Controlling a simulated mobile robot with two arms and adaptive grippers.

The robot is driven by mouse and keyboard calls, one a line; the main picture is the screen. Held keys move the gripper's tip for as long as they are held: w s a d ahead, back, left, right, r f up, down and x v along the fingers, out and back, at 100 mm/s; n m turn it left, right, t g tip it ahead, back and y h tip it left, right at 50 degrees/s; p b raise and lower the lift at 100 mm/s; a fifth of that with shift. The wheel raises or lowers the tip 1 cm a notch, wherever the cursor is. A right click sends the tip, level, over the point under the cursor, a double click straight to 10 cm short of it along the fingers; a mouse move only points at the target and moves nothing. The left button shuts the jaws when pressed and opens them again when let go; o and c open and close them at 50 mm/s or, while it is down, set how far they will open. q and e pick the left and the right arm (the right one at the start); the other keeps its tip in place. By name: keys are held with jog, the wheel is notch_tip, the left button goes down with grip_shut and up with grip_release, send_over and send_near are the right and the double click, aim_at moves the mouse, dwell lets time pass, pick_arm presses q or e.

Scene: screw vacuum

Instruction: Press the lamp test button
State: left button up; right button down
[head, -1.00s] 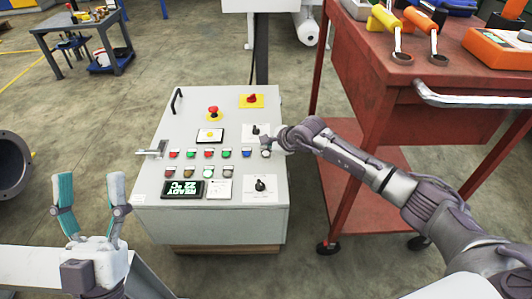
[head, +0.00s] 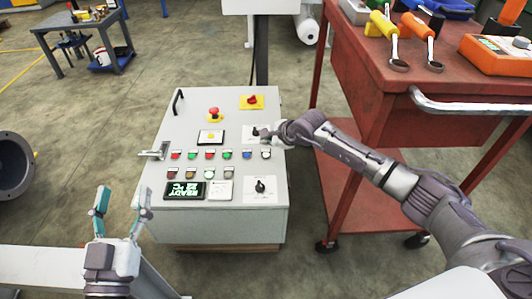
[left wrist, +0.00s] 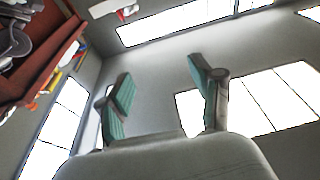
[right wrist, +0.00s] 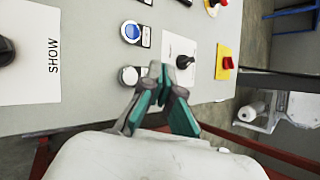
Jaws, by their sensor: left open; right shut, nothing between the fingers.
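The grey control panel (head: 225,110) carries two rows of small coloured buttons. I cannot read which one is labelled lamp test. A white button (head: 266,154) ends the upper row at the right, beside a blue button (head: 247,154). My right gripper (head: 267,134) is shut and empty over the panel's right side, just beyond the white button. The blue button (right wrist: 131,32) is clear. My left gripper (head: 123,192) is open and empty, left of the panel.
A black selector knob (right wrist: 183,62) sits close to the right fingertips. A red switch on a yellow plate (head: 252,101) and a red mushroom button (head: 214,113) are farther back. A red tool cart (head: 375,100) stands right of the panel.

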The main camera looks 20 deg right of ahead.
jog(key=shift+r+p, duration=0.35)
jog(key=shift+r, duration=0.2)
pick_arm(q)
jog(key=shift+w+a+f+g+y, duration=0.15)
jog(key=shift+f+g, duration=0.4)
jog(key=shift+f, duration=0.3)
jog(key=shift+s+a+f+g+y, duration=0.1)
jog(key=shift+f+g+y, duration=0.1)
jog(key=shift+f+g, duration=0.55)
jog(key=shift+w+a+f+g+y, duration=0.15)
jog(key=shift+f+g, duration=0.25)
jog(key=shift+f, duration=0.6)
pick_arm(e)
jog(key=shift+r, duration=0.35)
pick_arm(q)
jog(key=shift+s, duration=0.1)
